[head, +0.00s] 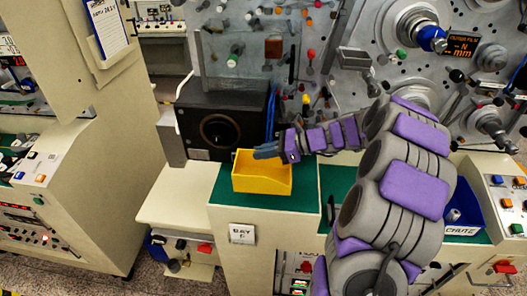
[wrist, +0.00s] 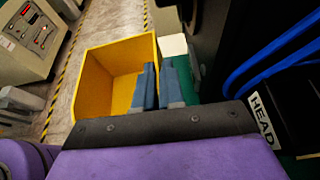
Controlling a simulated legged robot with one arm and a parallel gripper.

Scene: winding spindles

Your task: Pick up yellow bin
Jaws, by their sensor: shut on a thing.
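The yellow bin (head: 262,178) is an open-topped box on the green top of the cabinet in the head view. In the wrist view the yellow bin (wrist: 100,72) is seen from above, and its inside looks empty. My gripper (head: 268,151) reaches in from the right to the bin's upper right edge. In the wrist view my gripper's blue-grey fingers (wrist: 157,84) are shut on the bin's wall, one finger inside and one outside. The bin looks upright; whether it is lifted off the surface I cannot tell.
A black box (head: 217,128) with a round dial stands right behind the bin. Blue cables (wrist: 275,55) run close to my gripper's right. The green cabinet top (head: 305,190) is clear right of the bin. A blue bin (head: 465,205) sits further right.

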